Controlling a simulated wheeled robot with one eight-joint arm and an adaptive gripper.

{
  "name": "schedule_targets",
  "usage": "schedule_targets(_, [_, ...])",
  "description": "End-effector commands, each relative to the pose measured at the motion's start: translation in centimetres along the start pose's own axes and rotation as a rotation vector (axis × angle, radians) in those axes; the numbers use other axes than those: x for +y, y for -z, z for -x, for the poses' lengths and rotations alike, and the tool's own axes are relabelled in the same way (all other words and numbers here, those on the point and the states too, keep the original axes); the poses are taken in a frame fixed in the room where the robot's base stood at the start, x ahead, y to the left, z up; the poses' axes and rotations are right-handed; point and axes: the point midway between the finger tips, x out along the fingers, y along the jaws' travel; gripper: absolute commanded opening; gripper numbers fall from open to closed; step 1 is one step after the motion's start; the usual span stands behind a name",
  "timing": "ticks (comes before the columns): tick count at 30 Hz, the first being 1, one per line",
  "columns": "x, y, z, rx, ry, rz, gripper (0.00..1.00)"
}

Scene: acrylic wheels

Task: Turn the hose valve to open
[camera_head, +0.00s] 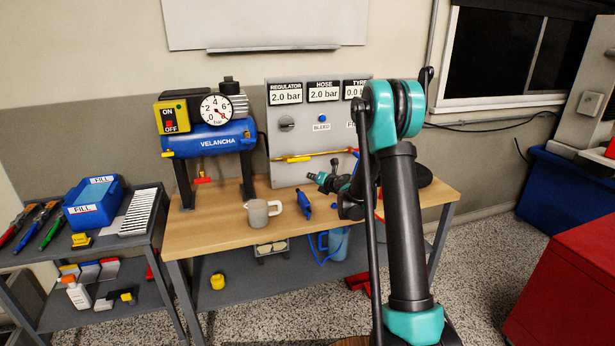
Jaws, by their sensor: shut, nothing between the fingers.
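The grey panel (279,98) stands at the back of the wooden bench. A yellow lever (293,158) lies roughly level, low on its front, and looks like the hose valve handle. A thin yellow and red line runs right from it. The hose display (324,94) reads 2.0 bar. My gripper (311,176) is shut and empty, in front of the panel, below and right of the lever. It appears apart from the lever. My arm hides the panel's right part.
The regulator display (286,98) reads 2.0 bar, above a round knob (287,123). A blue compressor (210,139) stands left. A blue bin (94,203) sits on the left cart.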

Motion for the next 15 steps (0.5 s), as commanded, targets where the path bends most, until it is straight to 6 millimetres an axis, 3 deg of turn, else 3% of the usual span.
schedule_targets(6, [0.9,0.3,4.9,0.000,0.001,0.000,0.00])
schedule_targets(15, [1.8,0.6,8.8,0.000,0.001,0.000,0.00])
